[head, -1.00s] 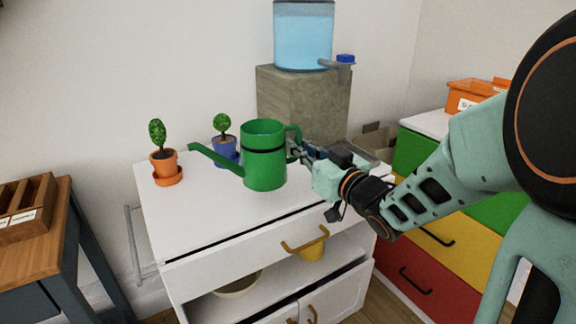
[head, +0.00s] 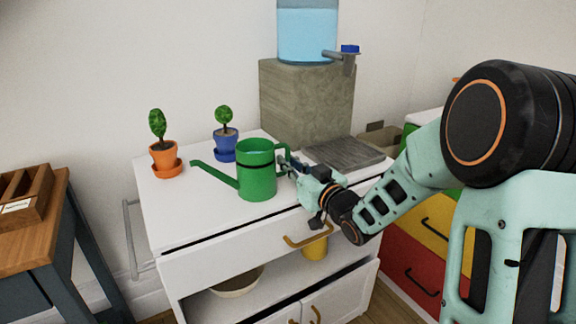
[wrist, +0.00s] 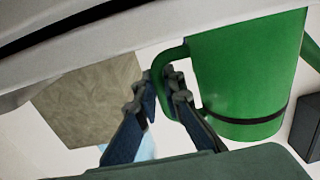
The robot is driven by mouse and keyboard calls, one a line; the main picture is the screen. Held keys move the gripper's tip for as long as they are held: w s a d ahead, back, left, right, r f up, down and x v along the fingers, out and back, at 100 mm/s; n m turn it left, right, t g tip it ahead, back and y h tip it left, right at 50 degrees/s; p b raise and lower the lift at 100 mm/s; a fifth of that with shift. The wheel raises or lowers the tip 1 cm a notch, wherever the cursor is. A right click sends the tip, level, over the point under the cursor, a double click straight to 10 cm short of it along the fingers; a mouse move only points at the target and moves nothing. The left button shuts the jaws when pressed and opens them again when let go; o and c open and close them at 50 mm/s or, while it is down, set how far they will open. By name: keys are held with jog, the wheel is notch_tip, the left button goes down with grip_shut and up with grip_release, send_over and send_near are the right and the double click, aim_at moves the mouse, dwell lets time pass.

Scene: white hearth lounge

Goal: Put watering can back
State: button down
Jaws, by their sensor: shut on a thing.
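The green watering can (head: 257,172) is upright over the white cabinet top (head: 195,205), near its front edge, with its spout pointing left. Its base is at or just above the surface; I cannot tell if it touches. My gripper (head: 284,166) is shut on the can's handle, on its right side. In the wrist view the can (wrist: 240,70) appears upside down, and the fingers of my gripper (wrist: 162,85) close around the handle.
A blue pot (head: 225,146) and an orange pot (head: 164,158) with small plants stand behind and left of the can. A stone block (head: 305,105) holds a water tank (head: 306,35), with a grey slab (head: 345,153) before it. The cabinet's left front is clear.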

jog(key=shift+r, duration=0.3)
jog(key=c, duration=2.5)
grip_release()
jog(key=shift+f, duration=0.35)
jog(key=o, duration=0.5)
jog(key=shift+c, duration=0.2)
jog(key=shift+r, duration=0.1)
jog(key=shift+r, duration=0.15)
jog(key=shift+s+d, duration=0.2)
jog(key=shift+s, duration=0.05)
jog(key=p+v, duration=0.2)
jog(key=v, duration=0.9)
jog(key=shift+s, duration=0.2)
jog(key=shift+d, duration=0.15)
